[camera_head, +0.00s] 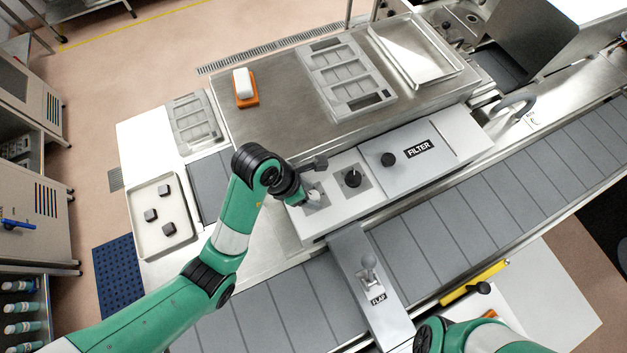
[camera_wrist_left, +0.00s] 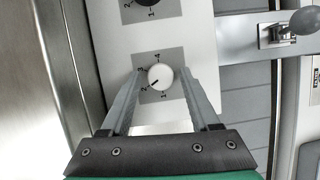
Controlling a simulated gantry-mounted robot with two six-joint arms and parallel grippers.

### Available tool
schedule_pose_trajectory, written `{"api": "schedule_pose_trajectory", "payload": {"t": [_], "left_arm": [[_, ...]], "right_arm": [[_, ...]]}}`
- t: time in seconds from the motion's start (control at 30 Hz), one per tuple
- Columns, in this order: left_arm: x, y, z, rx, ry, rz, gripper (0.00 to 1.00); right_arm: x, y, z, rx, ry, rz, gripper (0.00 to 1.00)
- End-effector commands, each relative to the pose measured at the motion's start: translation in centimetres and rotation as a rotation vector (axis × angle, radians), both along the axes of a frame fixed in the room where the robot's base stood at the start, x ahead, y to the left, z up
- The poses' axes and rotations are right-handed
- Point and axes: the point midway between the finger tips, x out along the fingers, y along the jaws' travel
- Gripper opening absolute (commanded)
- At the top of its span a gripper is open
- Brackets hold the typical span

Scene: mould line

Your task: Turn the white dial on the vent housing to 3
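The white dial (camera_head: 314,197) sits on a grey square plate on the light vent housing (camera_head: 335,208). In the left wrist view the white dial (camera_wrist_left: 160,77) has numbers 1 to 4 around it, and its dark mark points lower left, toward the 2. My left gripper (camera_head: 308,196) is at the dial. In the left wrist view the fingers of this gripper (camera_wrist_left: 161,80) are open, one on each side of the dial, with a small gap showing on both sides. My right arm shows at the bottom right of the head view, but its gripper does not.
A black dial (camera_head: 352,178) is beside the white one. A black knob (camera_head: 389,159) is on the panel marked FILTER (camera_head: 419,149). A lever marked FLAP (camera_head: 369,264) stands in front, over the grey conveyor (camera_head: 440,235). An orange-based white block (camera_head: 244,88) lies behind.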

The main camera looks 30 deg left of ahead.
Motion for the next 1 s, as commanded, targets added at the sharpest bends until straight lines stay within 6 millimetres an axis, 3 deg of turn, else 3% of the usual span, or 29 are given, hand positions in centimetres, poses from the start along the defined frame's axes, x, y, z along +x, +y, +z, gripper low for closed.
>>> {"api": "schedule_pose_trajectory", "payload": {"t": [0.03,0.3,0.33,0.53,0.8,1.0], "left_arm": [[0.01,-0.02,0.01,0.000,0.000,0.000,0.51],[0.01,-0.03,0.01,0.000,0.000,-0.001,0.03],[0.01,-0.03,0.01,0.000,0.000,-0.001,0.00],[0.06,0.01,0.01,-0.001,0.001,-0.035,0.00],[0.24,0.11,0.00,-0.001,0.003,-0.344,0.00],[0.25,0.08,0.01,0.000,0.000,-0.397,0.00]], "right_arm": [[0.00,0.00,0.00,0.000,0.000,0.000,0.81],[0.01,-0.01,-0.01,0.000,0.000,0.000,0.81],[0.01,-0.01,-0.01,0.000,0.000,0.000,0.81],[0.01,-0.01,-0.01,0.000,0.000,0.000,0.81],[0.01,0.00,-0.01,0.000,0.000,0.000,0.81],[0.01,0.00,-0.01,0.000,0.000,0.000,0.81]]}}
